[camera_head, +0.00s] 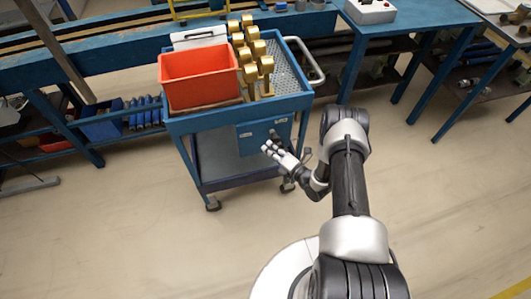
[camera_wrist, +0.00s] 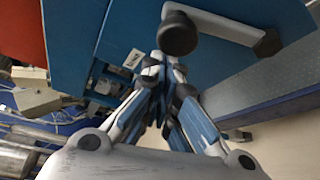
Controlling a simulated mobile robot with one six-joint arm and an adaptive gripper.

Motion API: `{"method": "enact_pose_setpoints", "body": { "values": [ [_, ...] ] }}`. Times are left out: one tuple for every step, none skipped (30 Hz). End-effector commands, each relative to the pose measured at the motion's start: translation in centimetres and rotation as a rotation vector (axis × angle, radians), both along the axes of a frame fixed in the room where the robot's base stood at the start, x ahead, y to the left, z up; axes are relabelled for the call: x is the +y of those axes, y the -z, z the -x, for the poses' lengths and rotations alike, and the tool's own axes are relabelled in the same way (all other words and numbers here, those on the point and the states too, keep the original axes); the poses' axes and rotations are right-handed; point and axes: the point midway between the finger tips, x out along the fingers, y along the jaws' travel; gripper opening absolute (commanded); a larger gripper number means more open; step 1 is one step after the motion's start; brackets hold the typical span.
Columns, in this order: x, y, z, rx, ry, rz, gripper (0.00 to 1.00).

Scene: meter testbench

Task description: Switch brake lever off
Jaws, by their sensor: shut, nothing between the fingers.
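The brake lever appears in the wrist view as a pale grey bar (camera_wrist: 225,27) with a round black knob (camera_wrist: 178,33) at its left end, on a blue panel. In the head view the blue cart's front panel (camera_head: 252,137) has a small dark part (camera_head: 275,134) that seems to be this lever; it is too small to read its setting. My gripper (camera_head: 266,148) is just in front of the panel. In the wrist view its fingertips (camera_wrist: 158,62) are together, empty and just below the knob. I cannot tell whether they touch it.
The blue cart (camera_head: 192,124) carries an orange bin (camera_head: 198,77) and several brass meters (camera_head: 250,72). A pale push handle (camera_head: 318,66) sticks out at its right. Blue workbenches stand behind and right. The floor (camera_head: 110,230) in front is clear.

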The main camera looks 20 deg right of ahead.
Motion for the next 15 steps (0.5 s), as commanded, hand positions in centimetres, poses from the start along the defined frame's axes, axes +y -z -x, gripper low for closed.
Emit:
{"method": "enact_pose_setpoints", "body": {
  "values": [
    [-0.5,-0.4,-0.1,-0.002,0.004,0.001,0.0],
    [-0.8,-0.6,-0.1,-0.002,0.004,0.001,0.0],
    [-1.1,-0.8,-0.1,-0.002,0.003,0.002,0.0],
    [-1.3,-0.9,-0.1,-0.002,0.003,0.002,0.0],
    [-1.5,-1.0,-0.1,-0.001,0.003,0.003,0.0],
    [-1.8,-1.1,0.0,-0.001,0.003,0.003,0.0],
    [-2.0,-1.1,0.0,0.0,0.003,0.003,0.0],
    [-2.2,-1.2,0.0,0.0,0.003,0.003,0.0],
    [-2.4,-1.3,0.0,0.0,0.002,0.004,0.0],
    [-2.6,-1.3,0.0,-0.001,0.001,0.003,0.0],
    [-2.7,-1.4,0.0,-0.001,0.001,0.003,0.0],
    [-2.9,-1.5,0.0,-0.001,0.001,0.003,0.0],
    [-3.1,-1.5,0.0,-0.001,0.002,0.003,0.0],
    [-3.2,-1.5,0.0,-0.001,0.002,0.003,0.0],
    [-3.4,-1.6,0.0,-0.001,0.001,0.003,0.0]
  ]
}}
